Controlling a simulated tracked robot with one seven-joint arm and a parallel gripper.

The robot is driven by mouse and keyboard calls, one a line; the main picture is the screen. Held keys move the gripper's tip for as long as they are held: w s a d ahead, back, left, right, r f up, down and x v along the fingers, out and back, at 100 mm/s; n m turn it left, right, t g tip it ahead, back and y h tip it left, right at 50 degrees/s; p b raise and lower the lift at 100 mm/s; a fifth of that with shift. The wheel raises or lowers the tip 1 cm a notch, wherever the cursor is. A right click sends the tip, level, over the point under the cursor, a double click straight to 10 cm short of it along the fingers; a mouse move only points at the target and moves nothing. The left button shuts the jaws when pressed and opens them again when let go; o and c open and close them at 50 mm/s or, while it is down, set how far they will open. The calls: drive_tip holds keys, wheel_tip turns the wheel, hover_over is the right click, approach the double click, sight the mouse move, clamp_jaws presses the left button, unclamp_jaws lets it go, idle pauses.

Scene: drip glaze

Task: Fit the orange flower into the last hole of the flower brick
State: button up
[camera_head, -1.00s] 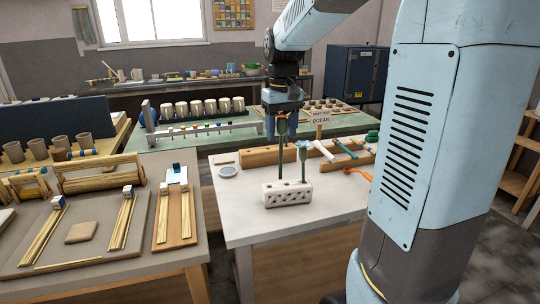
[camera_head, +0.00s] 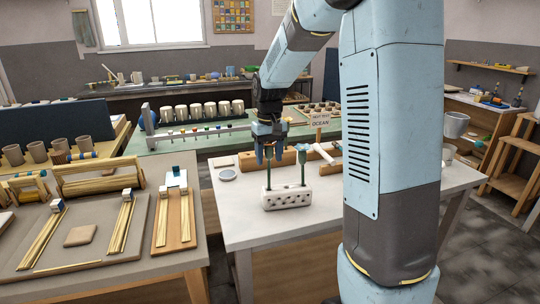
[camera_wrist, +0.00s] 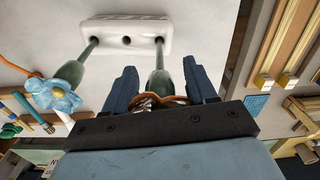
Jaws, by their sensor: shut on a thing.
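The white flower brick (camera_head: 288,198) stands on the white table; it also shows at the top of the wrist view (camera_wrist: 127,24). A blue flower (camera_wrist: 55,96) stands with its green stem in one end hole. My gripper (camera_head: 267,150) is shut on the orange flower (camera_wrist: 160,84), around its thick green upper part. Its orange petals are mostly hidden by my gripper (camera_wrist: 161,85). The flower points down, and its stem's lower end meets the hole at the other end; how deep it sits I cannot tell. The middle hole is bare.
A wooden block (camera_head: 240,160) lies behind the brick, and a round pale disc (camera_head: 228,175) lies to its left. A small "OCEAN" sign (camera_head: 319,121) stands behind. The table's front is clear.

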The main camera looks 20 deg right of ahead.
drive_tip(key=shift+f, duration=0.65)
drive_tip(key=o, duration=1.4)
drive_tip(key=shift+r, duration=0.15)
